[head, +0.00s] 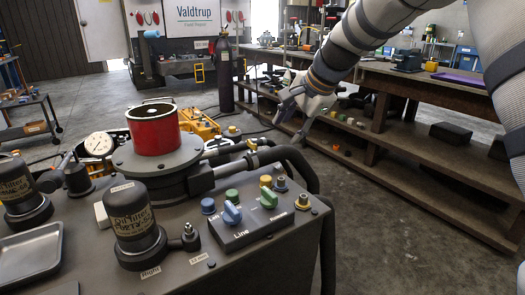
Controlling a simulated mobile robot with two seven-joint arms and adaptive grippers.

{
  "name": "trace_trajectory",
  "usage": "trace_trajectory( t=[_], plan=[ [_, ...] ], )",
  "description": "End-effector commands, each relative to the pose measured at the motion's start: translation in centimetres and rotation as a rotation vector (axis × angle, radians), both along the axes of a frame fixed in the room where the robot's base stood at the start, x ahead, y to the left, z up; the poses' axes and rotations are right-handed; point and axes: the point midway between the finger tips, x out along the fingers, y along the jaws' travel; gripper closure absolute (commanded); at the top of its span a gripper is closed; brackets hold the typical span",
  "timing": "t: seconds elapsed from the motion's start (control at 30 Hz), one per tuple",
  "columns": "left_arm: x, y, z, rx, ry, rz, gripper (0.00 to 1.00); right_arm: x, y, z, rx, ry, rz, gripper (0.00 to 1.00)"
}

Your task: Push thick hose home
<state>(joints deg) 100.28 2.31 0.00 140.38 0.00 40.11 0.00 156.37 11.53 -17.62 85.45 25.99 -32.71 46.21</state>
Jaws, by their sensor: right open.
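Black hoses curve around the right rear of the dark grey bench unit. The thick hose (326,235) bends down past the unit's right edge. Its upper end runs toward fittings (250,160) beside the red cylinder (153,129); I cannot tell how far it is seated. My right gripper (291,125) is open and empty, in the air above and behind the hose bend, apart from it. My left gripper is not in view.
The bench unit (185,275) carries a control box (250,232) with coloured knobs, capped filter canisters (133,220), a dial gauge (98,144) and a metal tray (30,258). A wooden workbench (430,85) with a lower shelf stands at right. Open floor lies between.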

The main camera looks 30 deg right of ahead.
Motion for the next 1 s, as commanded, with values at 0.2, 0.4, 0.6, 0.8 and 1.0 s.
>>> trace_trajectory(
  t=[0.2,0.4,0.6,0.8,1.0],
  plan=[
    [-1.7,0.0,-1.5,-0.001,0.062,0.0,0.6,3.0,0.2,-5.9,-0.001,0.021,0.001,0.56],
    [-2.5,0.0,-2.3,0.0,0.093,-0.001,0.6,5.3,0.4,-9.1,-0.002,0.015,0.002,0.56],
    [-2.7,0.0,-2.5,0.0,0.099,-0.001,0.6,6.2,0.5,-9.8,-0.002,0.008,0.002,0.56],
    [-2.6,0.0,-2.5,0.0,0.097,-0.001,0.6,6.2,0.5,-9.7,-0.002,0.005,0.002,0.56],
    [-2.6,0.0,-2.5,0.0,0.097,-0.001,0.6,6.2,0.5,-9.7,-0.003,0.006,0.002,1.0]
  ],
)
